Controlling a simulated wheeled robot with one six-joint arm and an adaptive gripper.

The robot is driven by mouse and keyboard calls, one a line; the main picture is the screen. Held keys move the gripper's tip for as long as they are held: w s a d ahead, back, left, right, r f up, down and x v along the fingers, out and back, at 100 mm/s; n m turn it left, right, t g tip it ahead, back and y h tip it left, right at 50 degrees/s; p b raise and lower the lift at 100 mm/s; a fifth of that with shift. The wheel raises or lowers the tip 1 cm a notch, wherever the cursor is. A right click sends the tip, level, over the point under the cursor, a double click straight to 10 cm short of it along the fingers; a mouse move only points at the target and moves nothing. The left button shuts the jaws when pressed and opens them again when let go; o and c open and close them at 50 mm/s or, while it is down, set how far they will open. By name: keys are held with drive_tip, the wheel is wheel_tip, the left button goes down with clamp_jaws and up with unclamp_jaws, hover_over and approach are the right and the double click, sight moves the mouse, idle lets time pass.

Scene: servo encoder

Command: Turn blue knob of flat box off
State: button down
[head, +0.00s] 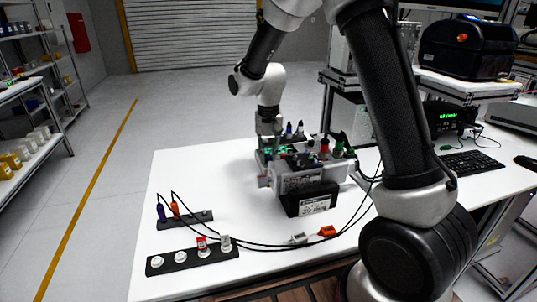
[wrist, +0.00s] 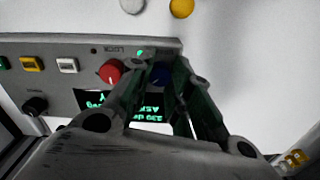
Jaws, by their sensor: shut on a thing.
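The flat box shows in the wrist view as a grey panel (wrist: 70,48) with a lit green display (wrist: 97,100). Its blue knob (wrist: 160,75) sits to the right of a red knob (wrist: 110,72). My gripper (wrist: 162,72) is shut on the blue knob, with one finger on each side hiding part of it. A small green light (wrist: 140,53) glows just above the knob. In the head view my gripper (head: 268,135) points down at the far side of the cluttered group on the white table. The blue knob cannot be made out there.
A grey device (head: 297,180) and a black labelled box (head: 312,200) stand close in front of my gripper. Black strips with plugs (head: 192,259) lie near the front left, with cables crossing the table. A keyboard (head: 472,163) is at the right. The table's left part (head: 190,175) is clear.

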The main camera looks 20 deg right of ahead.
sight(268, 157)
drive_tip(key=n, duration=0.4)
drive_tip(key=shift+n, duration=2.5)
drive_tip(key=c, duration=1.5)
unclamp_jaws()
drive_tip(key=shift+c, duration=0.2)
wheel_tip(268, 157, up, 12)
